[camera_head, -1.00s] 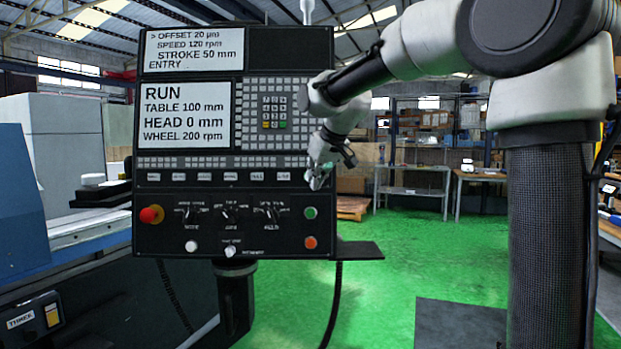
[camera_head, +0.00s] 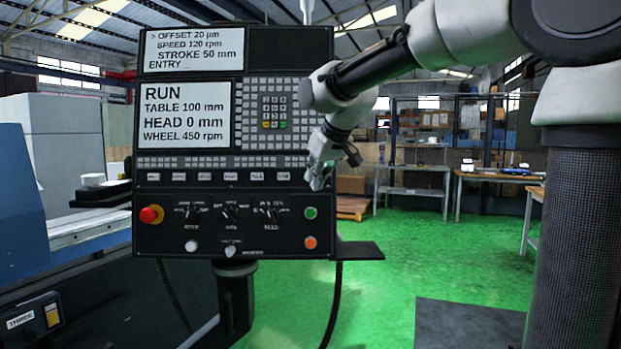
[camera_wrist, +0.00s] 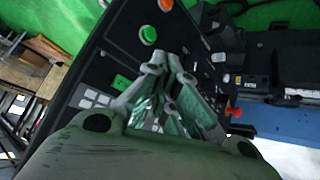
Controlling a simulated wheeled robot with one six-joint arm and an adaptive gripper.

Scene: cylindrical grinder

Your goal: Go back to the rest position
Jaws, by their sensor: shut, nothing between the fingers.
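My gripper (camera_head: 317,180) hangs in front of the right side of the black control panel (camera_head: 170,215), its fingertips pointing down, a little above and right of the green button (camera_head: 310,212). Whether it touches the panel is not clear. In the wrist view my gripper (camera_wrist: 172,62) shows with its fingers together and nothing between them, near the green button (camera_wrist: 148,35). The upper screen (camera_head: 190,50) reads offset 20 µm, speed 120 rpm, stroke 50 mm. The lower screen (camera_head: 187,113) reads RUN, table 100 mm, head 0 mm, wheel 450 rpm.
An orange button (camera_head: 310,243) and a red knob (camera_head: 150,215) are on the panel. A dark shelf (camera_head: 358,250) juts out at its lower right. The blue machine (camera_head: 15,195) stands at left. The green floor (camera_head: 385,290) right of the panel is mostly open.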

